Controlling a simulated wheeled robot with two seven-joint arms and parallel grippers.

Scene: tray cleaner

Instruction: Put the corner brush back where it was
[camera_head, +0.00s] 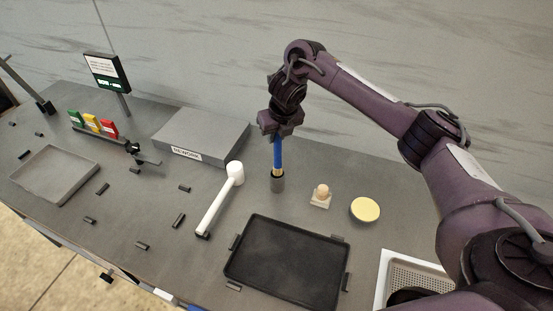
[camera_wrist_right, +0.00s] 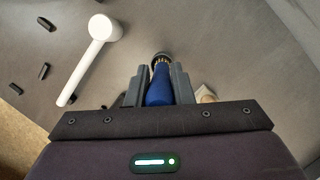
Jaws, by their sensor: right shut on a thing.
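The corner brush (camera_head: 278,154) has a blue handle and stands upright in the head view. Its lower end is in or just above a small dark grey cup-like holder (camera_head: 277,182); I cannot tell how deep it sits. My right gripper (camera_head: 280,131) is shut on the top of the blue handle, above the holder. In the right wrist view the blue handle (camera_wrist_right: 159,86) lies between the two fingers, with the bristle end and the round holder (camera_wrist_right: 162,57) beyond it. My left gripper is not in view.
A white mallet-shaped tool (camera_head: 220,200) lies left of the holder. A small block with a round knob (camera_head: 321,196) and a yellow disc (camera_head: 365,209) are to the right. A black tray (camera_head: 262,284) lies in front. A grey box (camera_head: 215,131) stands behind left.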

